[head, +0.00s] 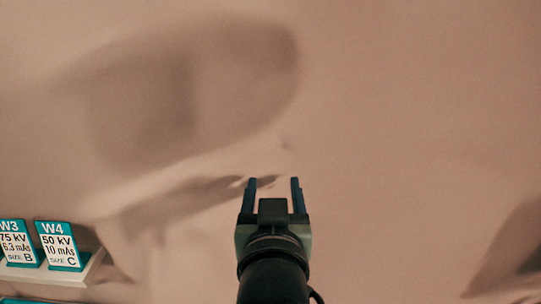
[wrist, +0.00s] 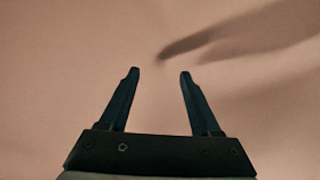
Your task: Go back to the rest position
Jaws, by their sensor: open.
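My gripper (head: 273,183) is in the lower middle of the head view, its two dark fingers apart and pointing up the picture. It also shows in the wrist view (wrist: 158,76), with nothing between the fingers. Behind it in both views is only a plain pinkish-tan wall (head: 400,120). My gripper is to the right of the small shelf and apart from it.
At the lower left a pale shelf (head: 92,270) holds teal-and-white cards: W3 (head: 18,243), cut by the picture's edge, and W4 (head: 61,246), reading 50 kV. A teal edge shows below. Shadows lie on the wall. The space around the gripper looks clear.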

